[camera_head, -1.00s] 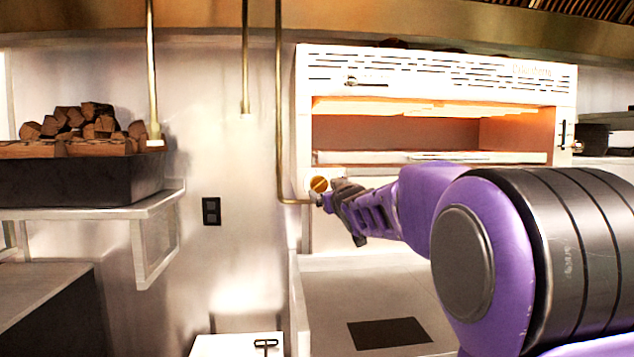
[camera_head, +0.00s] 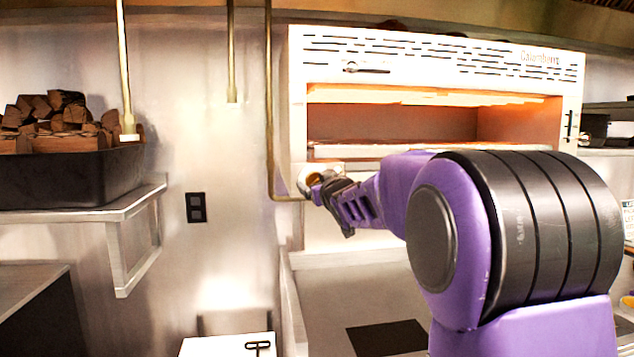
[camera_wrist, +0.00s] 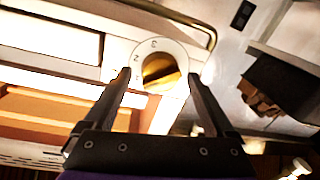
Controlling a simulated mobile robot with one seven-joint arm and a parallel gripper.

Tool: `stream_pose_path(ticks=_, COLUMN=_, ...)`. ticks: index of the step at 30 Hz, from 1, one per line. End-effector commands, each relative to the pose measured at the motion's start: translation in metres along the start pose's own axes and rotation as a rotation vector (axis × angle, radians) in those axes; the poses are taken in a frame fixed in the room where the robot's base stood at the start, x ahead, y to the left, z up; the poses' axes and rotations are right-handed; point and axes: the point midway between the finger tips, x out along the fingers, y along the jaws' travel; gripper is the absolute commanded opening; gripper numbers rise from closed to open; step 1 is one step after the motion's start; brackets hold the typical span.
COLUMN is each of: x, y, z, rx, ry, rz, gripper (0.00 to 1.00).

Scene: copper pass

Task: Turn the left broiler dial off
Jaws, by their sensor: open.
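The left broiler dial is a brass knob (camera_wrist: 160,69) on a round white plate with numbers around it, in the wrist view. In the head view the dial (camera_head: 314,181) shows only in part, at the lower left corner of the white broiler (camera_head: 430,58), behind my gripper's fingers. My gripper (camera_wrist: 159,76) is open, one finger on each side of the knob in the wrist view. I cannot tell whether either finger touches it. In the head view my gripper (camera_head: 310,190) is at the dial, and my arm comes from the right.
A brass pipe (camera_head: 269,110) runs down the wall and bends beside the dial; it curves close by in the wrist view (camera_wrist: 178,18). A shelf (camera_head: 125,207) with a dark bin of firewood (camera_head: 70,178) is at left. A wall outlet (camera_head: 196,207) sits between.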

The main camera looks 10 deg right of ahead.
Motion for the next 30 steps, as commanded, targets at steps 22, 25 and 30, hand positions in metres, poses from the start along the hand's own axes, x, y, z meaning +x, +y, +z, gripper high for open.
stream_pose_path(ticks=22, x=-0.0001, y=0.0004, z=-0.0003, rx=-0.016, ry=-0.001, rz=0.001, gripper=0.06)
stream_pose_path(ticks=25, x=-0.0001, y=0.0004, z=-0.0001, rx=-0.043, ry=-0.003, rz=0.001, gripper=0.06)
stream_pose_path(ticks=30, x=-0.0001, y=0.0000, z=-0.0005, rx=-0.135, ry=-0.009, rz=-0.001, gripper=0.06)
